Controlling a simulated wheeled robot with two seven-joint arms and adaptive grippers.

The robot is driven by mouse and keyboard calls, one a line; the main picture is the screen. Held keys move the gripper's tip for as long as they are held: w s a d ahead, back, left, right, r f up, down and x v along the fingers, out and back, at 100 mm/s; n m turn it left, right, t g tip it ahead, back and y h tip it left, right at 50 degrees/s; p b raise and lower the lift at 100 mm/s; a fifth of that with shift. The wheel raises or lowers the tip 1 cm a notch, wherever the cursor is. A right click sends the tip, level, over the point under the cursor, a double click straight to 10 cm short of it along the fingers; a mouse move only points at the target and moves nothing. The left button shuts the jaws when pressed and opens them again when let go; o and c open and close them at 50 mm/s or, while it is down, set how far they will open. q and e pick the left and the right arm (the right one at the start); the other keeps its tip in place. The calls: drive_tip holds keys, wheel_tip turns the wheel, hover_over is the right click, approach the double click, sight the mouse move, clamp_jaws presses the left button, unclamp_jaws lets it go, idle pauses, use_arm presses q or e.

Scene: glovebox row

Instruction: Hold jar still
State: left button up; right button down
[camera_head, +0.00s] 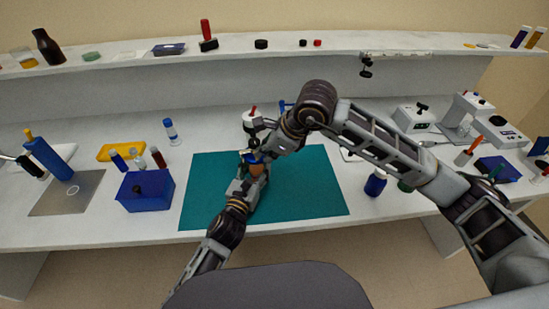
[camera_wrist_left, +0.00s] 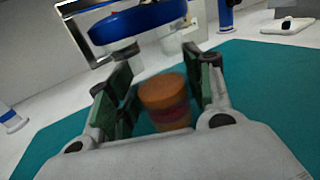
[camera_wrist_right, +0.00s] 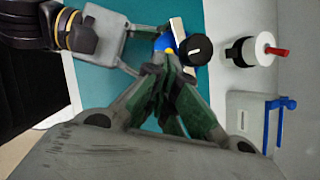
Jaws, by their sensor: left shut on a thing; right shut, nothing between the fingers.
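The jar (camera_wrist_left: 165,100), an orange-brown cylinder with a dark red band, stands between the green finger pads of my left gripper (camera_wrist_left: 163,88). My left gripper is shut on it. In the head view the jar (camera_head: 256,169) is over the teal mat (camera_head: 305,185), partly hidden by my arms. A blue round piece (camera_wrist_left: 140,22) shows above the jar in the left wrist view; I cannot tell whether it touches the jar. My right gripper (camera_wrist_right: 172,68) is shut and empty, close beside a blue and yellow part (camera_wrist_right: 163,42) and a black knob (camera_wrist_right: 195,50).
A white and black item with a red top (camera_head: 252,119) stands behind the mat. A blue box (camera_head: 145,192) and small vials (camera_head: 137,158) are left of the mat. A dark blue bottle (camera_head: 375,183) is to its right.

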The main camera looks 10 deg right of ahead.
drive_tip(key=shift+r, duration=0.35)
idle(0.6)
drive_tip(key=shift+r, duration=0.35)
drive_tip(key=shift+r, duration=0.1)
drive_tip(key=shift+d, duration=0.1)
drive_tip(key=d+f+v, duration=0.1)
drive_tip(key=v, duration=1.2)
drive_tip(key=shift+s+d, duration=0.2)
drive_tip(key=shift+s, duration=0.15)
idle(0.4)
